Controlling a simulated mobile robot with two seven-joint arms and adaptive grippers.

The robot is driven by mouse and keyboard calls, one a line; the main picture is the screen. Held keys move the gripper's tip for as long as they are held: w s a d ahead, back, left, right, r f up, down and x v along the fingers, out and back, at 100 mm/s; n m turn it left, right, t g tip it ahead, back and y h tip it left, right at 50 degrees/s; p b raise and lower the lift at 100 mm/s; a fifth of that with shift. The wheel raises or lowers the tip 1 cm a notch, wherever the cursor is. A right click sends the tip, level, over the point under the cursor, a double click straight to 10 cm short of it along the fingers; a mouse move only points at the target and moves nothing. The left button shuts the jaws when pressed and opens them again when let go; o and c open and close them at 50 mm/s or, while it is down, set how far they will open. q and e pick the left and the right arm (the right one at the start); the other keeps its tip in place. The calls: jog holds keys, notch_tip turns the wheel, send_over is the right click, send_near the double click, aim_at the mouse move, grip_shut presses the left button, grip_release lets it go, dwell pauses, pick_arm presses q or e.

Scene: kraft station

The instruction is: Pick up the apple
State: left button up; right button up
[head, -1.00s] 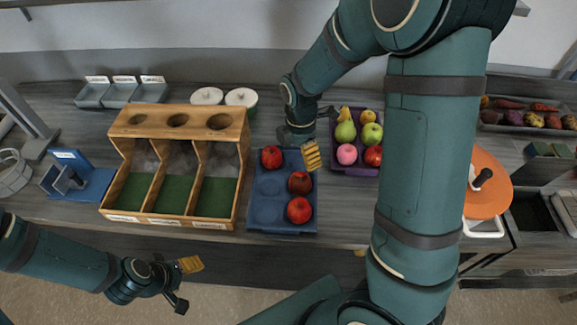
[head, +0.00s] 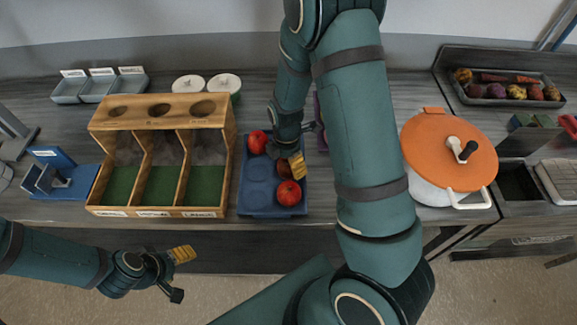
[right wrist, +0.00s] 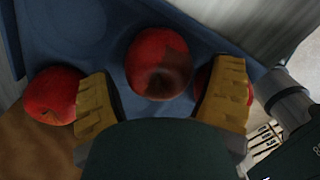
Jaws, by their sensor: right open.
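A blue tray (head: 257,188) holds three red apples. One apple (head: 257,142) is at its back left and one (head: 289,193) at its front right. The middle apple (head: 283,168) is mostly hidden by my right gripper (head: 285,160). In the right wrist view the dark-blotched middle apple (right wrist: 158,60) lies just ahead, between the open yellow fingers of my right gripper (right wrist: 160,103). Another apple (right wrist: 50,95) is left of the left finger; a third (right wrist: 203,78) is partly behind the right finger. My left gripper (head: 180,274) is open and empty, in front of the counter.
A wooden three-bay box (head: 162,135) stands left of the tray. A purple crate (head: 320,125) is mostly hidden behind my right arm. An orange-lidded pot (head: 425,150) and a produce tray (head: 508,100) stand to the right.

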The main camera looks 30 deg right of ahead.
notch_tip(320, 180, down, 2)
jog(key=shift+f, duration=0.2)
jog(key=c, duration=0.9)
jog(key=shift+c, duration=0.2)
jog(key=shift+r, duration=0.15)
notch_tip(320, 180, up, 10)
jog(key=shift+f+p, duration=0.1)
jog(key=shift+p, duration=0.2)
